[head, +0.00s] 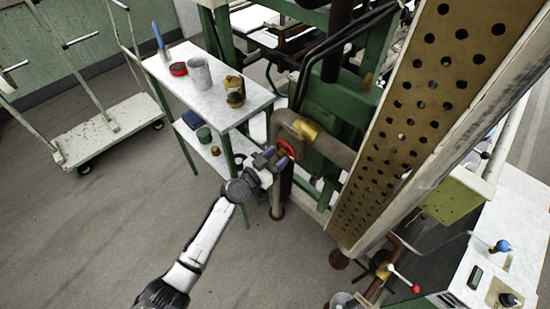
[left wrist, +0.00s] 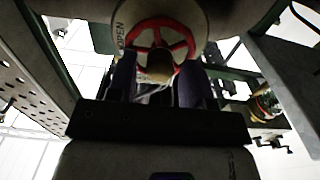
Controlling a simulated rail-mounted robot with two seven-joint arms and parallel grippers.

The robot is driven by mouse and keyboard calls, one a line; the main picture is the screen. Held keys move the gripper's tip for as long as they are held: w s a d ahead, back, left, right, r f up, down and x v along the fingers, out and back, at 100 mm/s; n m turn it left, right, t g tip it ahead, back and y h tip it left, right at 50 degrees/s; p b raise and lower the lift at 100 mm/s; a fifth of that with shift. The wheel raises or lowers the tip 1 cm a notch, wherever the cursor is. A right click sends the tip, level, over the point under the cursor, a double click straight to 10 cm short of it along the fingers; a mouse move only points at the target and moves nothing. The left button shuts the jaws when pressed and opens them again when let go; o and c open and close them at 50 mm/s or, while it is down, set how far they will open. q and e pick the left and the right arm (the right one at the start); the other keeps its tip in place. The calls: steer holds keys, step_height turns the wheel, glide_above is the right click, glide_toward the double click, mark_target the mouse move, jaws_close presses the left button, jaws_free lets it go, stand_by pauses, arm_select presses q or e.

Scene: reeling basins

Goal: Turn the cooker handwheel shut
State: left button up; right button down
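The cooker handwheel is a red spoked wheel (head: 286,149) on the end of a thick pipe fitting, right of my left gripper in the head view. In the left wrist view the handwheel (left wrist: 180,36) shows from close up, in front of a pale round plate with the word OPEN at its left. A brownish hub (left wrist: 160,68) sticks out from its middle. My left gripper (head: 268,158) is at the wheel, its two dark fingers apart on either side of the hub with gaps visible. Whether a finger touches a spoke or the rim, I cannot tell. My right gripper is not in view.
A white table (head: 222,108) with a cup, a red tin and a jar stands left of the wheel. A tall perforated panel (head: 420,120) rises close on the right. A flat cart (head: 95,135) is at the far left. The floor at lower left is clear.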

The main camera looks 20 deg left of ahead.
arm_select(q)
steer(key=c, duration=0.7)
steer(key=m+b, duration=0.2)
steer(key=shift+f+m, duration=0.3)
steer(key=shift+c, duration=0.2)
steer(key=shift+r+m+b, duration=0.1)
steer(key=shift+m+b, duration=0.4)
steer(key=shift+m, duration=0.7)
steer(key=m, duration=0.3)
steer(key=shift+r+m, duration=0.2)
steer(key=shift+m, duration=0.1)
steer(key=m+p, duration=0.1)
steer(key=m, duration=0.4)
steer(key=shift+r, duration=0.1)
steer(key=m+p, duration=0.1)
steer(key=m, duration=0.4)
steer(key=shift+m, duration=0.3)
steer(key=m, duration=0.9)
steer(key=shift+m, duration=0.3)
steer(key=o, duration=0.8)
